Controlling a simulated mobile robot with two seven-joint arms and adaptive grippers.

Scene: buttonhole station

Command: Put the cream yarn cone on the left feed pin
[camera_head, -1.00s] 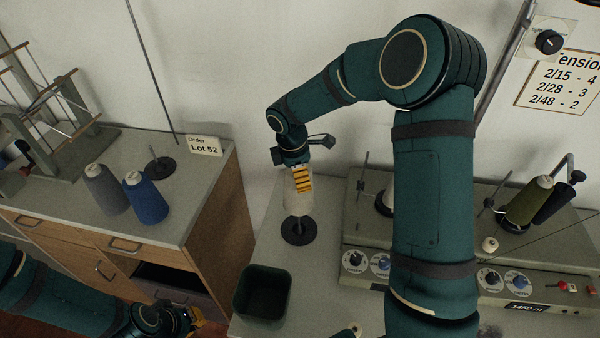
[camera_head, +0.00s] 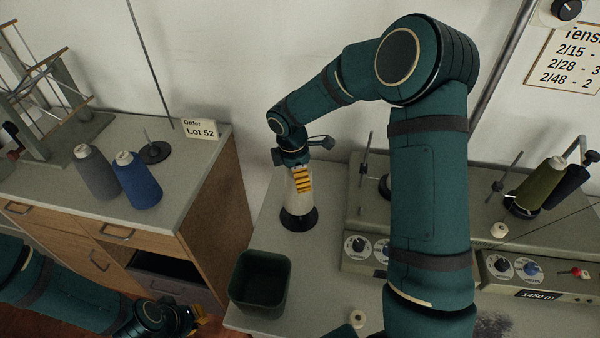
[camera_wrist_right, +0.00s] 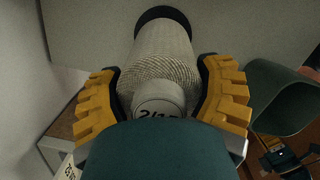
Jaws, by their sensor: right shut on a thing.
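The cream yarn cone (camera_head: 298,205) is upright in my right gripper (camera_head: 302,182), whose orange fingers are shut around its upper part. The cone stands over a round black base (camera_head: 299,222) on the table, which I take for the left feed pin's base. Its bottom looks down at the base, but I cannot tell whether it rests fully on it. The cone hides the pin. In the right wrist view the cone (camera_wrist_right: 165,55) lies between both fingers, with the black disc beyond its far end. My left gripper (camera_head: 205,326) is low at the left, partly cut off.
A dark green bin (camera_head: 262,282) stands in front of the cone. A grey cone (camera_head: 97,174) and a blue cone (camera_head: 137,183) stand on the left cabinet, near an empty pin (camera_head: 154,152). The machine (camera_head: 365,222) is to the right, with an olive cone (camera_head: 540,185).

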